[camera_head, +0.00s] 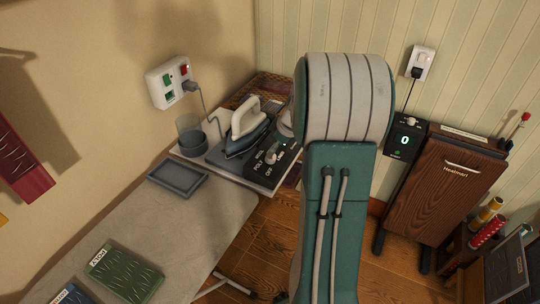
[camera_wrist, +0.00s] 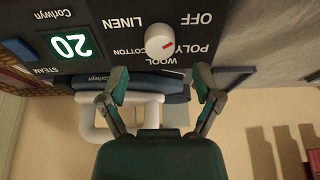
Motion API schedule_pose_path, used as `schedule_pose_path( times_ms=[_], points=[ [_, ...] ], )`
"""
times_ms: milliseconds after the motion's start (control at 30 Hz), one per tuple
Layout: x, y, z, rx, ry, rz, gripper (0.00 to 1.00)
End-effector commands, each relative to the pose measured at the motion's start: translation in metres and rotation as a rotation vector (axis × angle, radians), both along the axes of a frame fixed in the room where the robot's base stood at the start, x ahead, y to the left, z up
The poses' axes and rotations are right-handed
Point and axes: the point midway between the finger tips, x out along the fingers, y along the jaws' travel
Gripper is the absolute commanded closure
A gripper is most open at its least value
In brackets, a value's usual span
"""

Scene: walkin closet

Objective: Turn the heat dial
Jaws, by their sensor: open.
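A white round heat dial (camera_wrist: 160,42) with a red mark sits on a dark panel (camera_wrist: 118,48) lettered OFF, POLY, WOOL, COTTON and LINEN, upside down in the wrist view. The mark points roughly toward POLY. Green digits (camera_wrist: 70,46) glow left of the dial. In the head view the dial (camera_head: 271,157) is on the control box beside the iron (camera_head: 247,125). My gripper (camera_wrist: 160,88) is open and empty, its fingertips below the dial in the wrist view and apart from it. My arm hides much of the head view's middle.
The iron's white handle (camera_wrist: 95,122) shows behind the fingers in the wrist view. A grey cup (camera_head: 192,143) and shallow tray (camera_head: 178,179) are near the iron. A wooden Heatmart unit (camera_head: 432,190) with a display panel (camera_head: 404,142) stands right. The ironing board (camera_head: 170,235) has bare room.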

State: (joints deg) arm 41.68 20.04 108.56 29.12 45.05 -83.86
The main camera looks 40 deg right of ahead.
Motion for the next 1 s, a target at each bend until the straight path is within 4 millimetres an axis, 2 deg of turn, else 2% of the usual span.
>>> schedule_pose_path(
  times_ms=[100, 233, 600, 633, 667, 700, 767, 800, 1000],
  points=[
    [0.007, 0.004, -0.021, 0.002, 0.003, 0.000, 0.18],
    [0.013, 0.006, -0.035, 0.002, 0.002, 0.000, 0.18],
    [0.016, 0.007, -0.042, -0.001, 0.000, -0.001, 0.18],
    [0.016, 0.007, -0.042, 0.000, 0.000, -0.001, 0.22],
    [0.016, 0.007, -0.042, 0.000, 0.000, -0.001, 0.36],
    [0.016, 0.007, -0.042, 0.000, 0.000, -0.001, 0.53],
    [0.016, 0.007, -0.042, 0.000, 0.000, -0.001, 0.80],
    [0.016, 0.007, -0.042, 0.000, 0.000, -0.001, 0.98],
    [0.016, 0.007, -0.042, -0.001, 0.001, -0.002, 1.00]
  ],
)
